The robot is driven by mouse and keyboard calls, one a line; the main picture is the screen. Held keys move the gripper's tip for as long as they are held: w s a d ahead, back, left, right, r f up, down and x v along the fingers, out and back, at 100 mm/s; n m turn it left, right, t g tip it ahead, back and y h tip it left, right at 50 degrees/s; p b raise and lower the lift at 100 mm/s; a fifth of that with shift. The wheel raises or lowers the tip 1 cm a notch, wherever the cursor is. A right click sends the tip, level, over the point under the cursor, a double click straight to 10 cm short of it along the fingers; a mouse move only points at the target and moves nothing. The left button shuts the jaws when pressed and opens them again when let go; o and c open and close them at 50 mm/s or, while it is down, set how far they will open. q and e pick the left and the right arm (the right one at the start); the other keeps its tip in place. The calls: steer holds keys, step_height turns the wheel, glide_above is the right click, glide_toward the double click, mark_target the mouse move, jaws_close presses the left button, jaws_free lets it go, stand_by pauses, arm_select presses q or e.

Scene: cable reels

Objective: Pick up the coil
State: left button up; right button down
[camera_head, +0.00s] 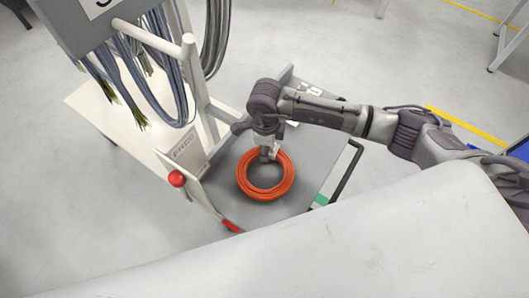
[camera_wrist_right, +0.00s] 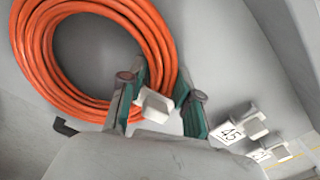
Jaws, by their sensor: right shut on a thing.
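The orange coil (camera_head: 242,180) lies flat on the grey deck of a cart in the head view. It also fills the upper left of the right wrist view (camera_wrist_right: 31,55). My right gripper (camera_head: 266,156) reaches down to the coil's far rim. In the wrist view its fingers (camera_wrist_right: 160,98) are on either side of the coil's band, where a white block (camera_wrist_right: 155,106) sits between them. The gripper is shut on the coil at this block. Whether the block is fixed to the coil cannot be told. My left gripper is not in view.
The cart (camera_head: 325,172) has a white upright frame with grey cables (camera_head: 215,35) hanging at the left. A red knob (camera_head: 176,178) stands left of the coil. White pegs with number labels (camera_wrist_right: 229,132) are beside the gripper. Open floor lies at lower left.

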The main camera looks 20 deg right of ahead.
steer(key=shift+r, duration=0.8)
steer(key=shift+d+r+b, duration=0.15)
steer(key=shift+r+b, duration=0.35)
steer(key=shift+r, duration=0.35)
steer(key=s+d+r+b, duration=0.3)
steer(key=s+d+r, duration=0.2)
steer(key=d, duration=0.5)
steer(key=shift+s+r, duration=0.35)
steer(key=shift+r, duration=0.6)
steer(key=shift+a, duration=0.1)
